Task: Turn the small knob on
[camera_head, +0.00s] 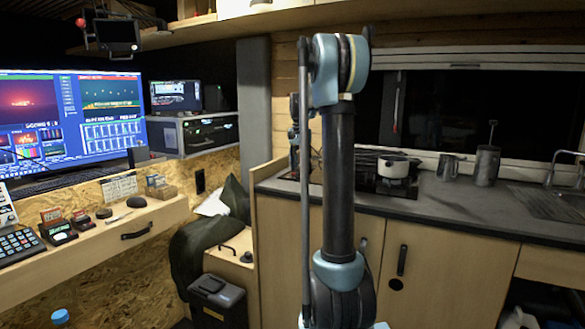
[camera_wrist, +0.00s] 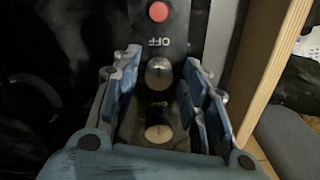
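In the wrist view a dark panel (camera_wrist: 180,28) carries a round silver knob (camera_wrist: 159,72) with an upside-down OFF label above it. A second round, cream-coloured knob or disc (camera_wrist: 159,133) shows lower down, near the palm, with blurred lettering above it. I cannot tell which of the two the task means. My gripper (camera_wrist: 162,64) is open, one blue-grey finger on each side of the silver knob. I see a gap on both sides and no contact. In the head view my arm stands upright at the centre; the knobs cannot be made out there.
A red button (camera_wrist: 158,11) sits above the OFF label. A wooden panel edge (camera_wrist: 270,62) runs close on the right in the wrist view. In the head view a white pot (camera_head: 394,168) stands on the stove (camera_head: 366,184) on the dark counter (camera_head: 450,205).

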